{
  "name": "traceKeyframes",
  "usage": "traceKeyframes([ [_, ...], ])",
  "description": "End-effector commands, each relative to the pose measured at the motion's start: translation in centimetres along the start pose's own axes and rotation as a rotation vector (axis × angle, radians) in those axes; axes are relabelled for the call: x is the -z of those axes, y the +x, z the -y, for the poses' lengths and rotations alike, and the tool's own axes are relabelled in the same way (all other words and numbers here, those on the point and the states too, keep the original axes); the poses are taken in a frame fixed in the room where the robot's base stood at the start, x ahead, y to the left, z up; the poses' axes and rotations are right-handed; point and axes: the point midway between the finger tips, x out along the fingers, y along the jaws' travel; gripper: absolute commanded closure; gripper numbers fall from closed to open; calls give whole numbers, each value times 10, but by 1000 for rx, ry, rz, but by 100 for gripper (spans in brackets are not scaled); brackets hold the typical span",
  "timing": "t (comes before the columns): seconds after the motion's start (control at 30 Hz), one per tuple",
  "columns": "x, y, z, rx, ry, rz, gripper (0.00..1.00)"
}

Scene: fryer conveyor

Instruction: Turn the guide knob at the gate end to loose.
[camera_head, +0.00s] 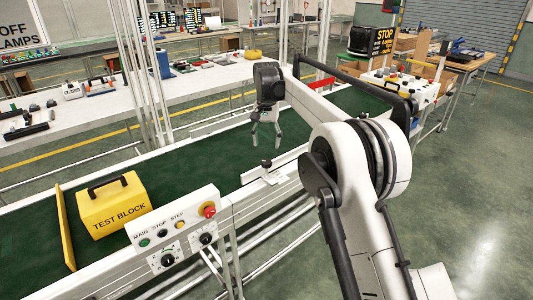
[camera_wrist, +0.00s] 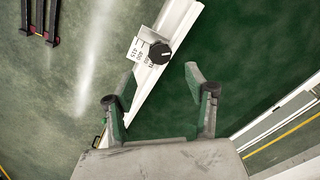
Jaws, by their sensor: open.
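The guide knob (camera_wrist: 160,53) is round and black, on a white bracket on the conveyor's rail. A label with small print, too small to read for sure, lies beside it in the wrist view. In the head view the knob (camera_head: 266,163) stands on the near rail, just below my gripper (camera_head: 267,143). My gripper is open and empty, its fingers pointing down above the knob and apart from it. In the wrist view the knob lies beyond the gap between the fingertips (camera_wrist: 158,76). Its pointer direction cannot be told.
The green belt (camera_head: 195,157) carries a yellow TEST BLOCK (camera_head: 113,204) beside a yellow upright board (camera_head: 65,228). A control panel (camera_head: 174,231) with buttons, a red stop button and dials sits on the near rail, left of the knob. A black hoop (camera_head: 372,84) crosses the belt farther right.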

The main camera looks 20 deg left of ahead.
Motion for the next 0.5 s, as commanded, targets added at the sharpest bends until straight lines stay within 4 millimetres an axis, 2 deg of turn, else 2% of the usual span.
traceKeyframes([
  [0.1, 0, -18, 0, 0, 0, 0, 50],
  [0.2, 0, -26, 0, 0, 0, 0, 50],
  [0.5, 0, -33, 0, 0, 0, 0, 50],
])
